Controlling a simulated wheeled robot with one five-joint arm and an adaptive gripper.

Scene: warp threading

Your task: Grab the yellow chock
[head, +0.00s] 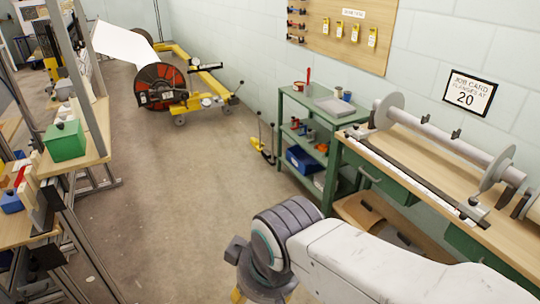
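A small yellow object (258,145) with thin dark upright handles sits on the floor left of the green cart; it looks like the yellow chock, but it is small in this view. My arm reaches in from the lower right, and its wrist points down at the bottom middle. My gripper (263,295) is mostly cut off by the bottom edge. Yellow bits show at the edge below my wrist; I cannot tell whether they are finger parts or something else. My gripper is well nearer to me than the yellow object, with open floor between them.
A green cart (326,155) and a wooden workbench (400,160) with a roller line the right wall. A yellow wheeled frame with a red reel (160,85) stands at the back. Shelving with a green box (65,141) is at left. The middle floor (170,190) is clear.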

